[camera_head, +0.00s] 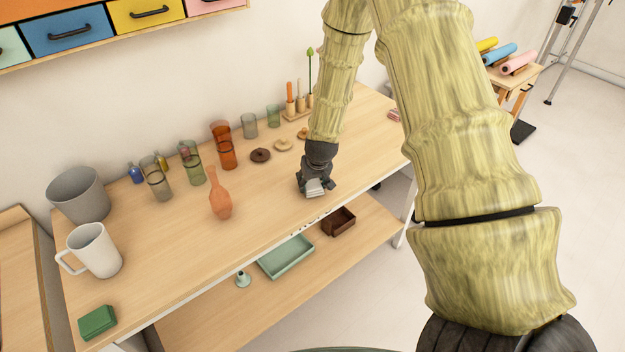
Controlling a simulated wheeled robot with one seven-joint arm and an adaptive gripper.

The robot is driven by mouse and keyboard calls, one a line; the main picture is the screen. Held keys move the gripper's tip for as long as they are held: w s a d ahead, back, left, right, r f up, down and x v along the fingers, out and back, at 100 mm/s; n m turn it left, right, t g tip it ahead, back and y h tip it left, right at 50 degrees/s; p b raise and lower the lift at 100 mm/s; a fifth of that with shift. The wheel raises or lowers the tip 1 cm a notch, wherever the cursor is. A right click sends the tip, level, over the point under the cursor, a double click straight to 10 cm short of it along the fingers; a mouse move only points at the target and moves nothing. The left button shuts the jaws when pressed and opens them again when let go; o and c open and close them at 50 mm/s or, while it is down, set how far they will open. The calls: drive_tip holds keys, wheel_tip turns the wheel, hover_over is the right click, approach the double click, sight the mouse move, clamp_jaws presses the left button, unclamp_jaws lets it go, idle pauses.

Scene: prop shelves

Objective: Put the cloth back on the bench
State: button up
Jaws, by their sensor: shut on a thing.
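My gripper (317,190) points down over the front right part of the wooden bench (270,210). It is shut on a small pale grey-white piece, which looks like the folded cloth (315,187). The fingers hide part of the cloth. It is close to the bench top near the front edge; I cannot tell whether it touches the wood.
An orange vase (220,195) stands left of my gripper. A mug (90,250), grey pot (80,195) and green block (97,322) are at the left. A lower shelf holds a green tray (286,257).

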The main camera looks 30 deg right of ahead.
drive_tip(key=shift+f, duration=0.25)
drive_tip(key=o, duration=0.9)
drive_tip(key=shift+f, duration=0.1)
drive_tip(key=b+v, duration=0.3)
drive_tip(key=v, duration=0.9)
